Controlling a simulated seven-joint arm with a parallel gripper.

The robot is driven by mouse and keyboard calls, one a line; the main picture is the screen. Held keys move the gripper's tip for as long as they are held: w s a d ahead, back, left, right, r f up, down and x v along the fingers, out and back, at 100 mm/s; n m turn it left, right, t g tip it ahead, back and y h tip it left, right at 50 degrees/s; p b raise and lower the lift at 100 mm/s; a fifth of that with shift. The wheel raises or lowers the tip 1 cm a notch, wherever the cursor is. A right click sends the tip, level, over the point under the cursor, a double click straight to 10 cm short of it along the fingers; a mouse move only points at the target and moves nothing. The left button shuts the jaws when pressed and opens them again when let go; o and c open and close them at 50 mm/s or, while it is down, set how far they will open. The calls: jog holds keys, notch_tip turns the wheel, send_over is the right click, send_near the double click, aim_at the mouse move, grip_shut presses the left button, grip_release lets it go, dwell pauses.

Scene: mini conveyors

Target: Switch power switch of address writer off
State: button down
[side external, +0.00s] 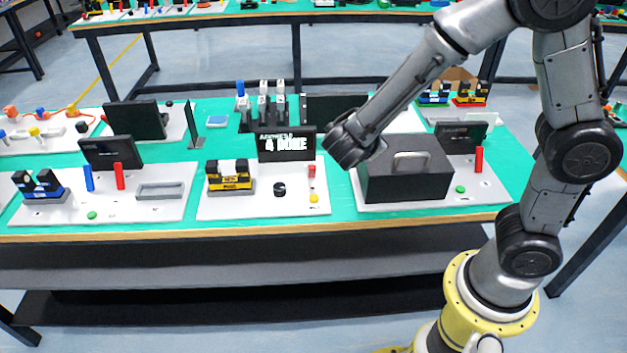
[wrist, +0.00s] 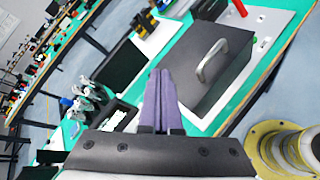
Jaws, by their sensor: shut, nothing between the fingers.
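A white board (side external: 215,208) in the middle of the bench holds a black screen (side external: 283,146) whose text seems to read "ADDRESS", partly unclear, and "4 DONE". In front of the screen are a black knob (side external: 279,189), a small red-and-white part (side external: 311,171) and a yellow button (side external: 314,198). I cannot tell which part is the power switch. A yellow-and-black connector block (side external: 230,177) stands at the board's left. My gripper (wrist: 162,72) shows two purple fingers, shut together and empty, in the wrist view. In the side view, my wrist is right of the screen, above the bench; the fingers are not clear.
A black box (side external: 405,178) with a grey handle (side external: 411,160) stands on the right board; the handle also shows in the wrist view (wrist: 209,60). A red post (side external: 479,160) stands beside it. The left board carries blue and red posts (side external: 120,176) and a grey tray (side external: 160,191).

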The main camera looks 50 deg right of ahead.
jog(key=w+a+f+n+t, duration=0.4)
jog(key=w+a+f+n, duration=0.1)
jog(key=a+f+n, duration=0.35)
jog(key=n+t+y, duration=0.2)
jog(key=n+t, duration=0.1)
jog(key=n, duration=0.2)
send_near(315, 204)
notch_tip(315, 204, up, 3)
jog(key=shift+w+a+f+m, duration=0.1)
jog(key=shift+w+a+m, duration=0.05)
jog(key=shift+a+m, duration=0.1)
jog(key=x, duration=1)
jog(key=shift+s+d, duration=0.2)
jog(key=shift+w+d+r, duration=0.6)
jog(key=shift+w+d, duration=0.15)
jog(key=shift+w, duration=0.05)
jog(key=shift+w+d+r, duration=0.45)
jog(key=shift+w+d, duration=0.05)
